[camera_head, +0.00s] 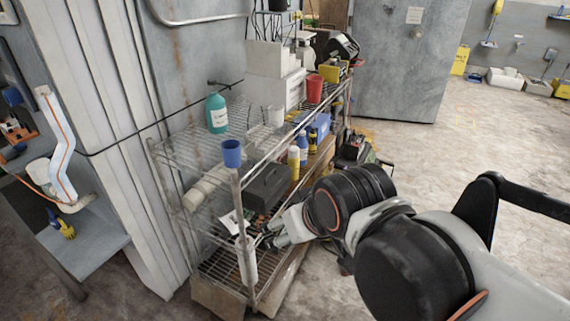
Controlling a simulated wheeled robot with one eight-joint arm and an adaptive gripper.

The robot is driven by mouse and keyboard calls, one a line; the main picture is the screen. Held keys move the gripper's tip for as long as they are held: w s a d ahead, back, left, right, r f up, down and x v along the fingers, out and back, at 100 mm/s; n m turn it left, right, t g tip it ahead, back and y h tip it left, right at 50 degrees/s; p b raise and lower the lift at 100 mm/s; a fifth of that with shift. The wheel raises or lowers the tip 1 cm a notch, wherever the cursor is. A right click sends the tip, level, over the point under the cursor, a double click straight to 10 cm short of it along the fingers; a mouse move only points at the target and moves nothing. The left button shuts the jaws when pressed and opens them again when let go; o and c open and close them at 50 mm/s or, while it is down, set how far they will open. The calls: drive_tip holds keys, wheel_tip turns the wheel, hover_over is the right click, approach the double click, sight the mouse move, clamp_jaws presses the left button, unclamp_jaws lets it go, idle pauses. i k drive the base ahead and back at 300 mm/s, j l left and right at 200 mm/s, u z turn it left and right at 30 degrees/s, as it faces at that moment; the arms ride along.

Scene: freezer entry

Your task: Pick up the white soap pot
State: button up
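Several white things are in view, and I cannot tell for certain which is the soap pot. A small white pot (276,116) stands on the top wire shelf. A white cylinder (205,187) lies at the rack's left, and an upright white cylinder (246,260) is by the front corner post. A teal bottle (217,113) stands on the top shelf. My gripper (268,236) reaches to the rack's front side, below the top shelf and near the upright white cylinder. It is small and partly hidden by my arm, so its opening is unclear.
The wire rack (188,142) also bears a blue cup (231,153) at the front corner, a red cup (314,89), a dark grey case (267,187) and yellow and blue bottles. Wall panels stand close at the left. Open floor (440,150) lies to the right.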

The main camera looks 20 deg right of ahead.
sight(276, 112)
drive_tip(key=i+l+z, duration=1.05)
drive_tip(key=k+j, duration=0.05)
drive_tip(key=k, duration=0.05)
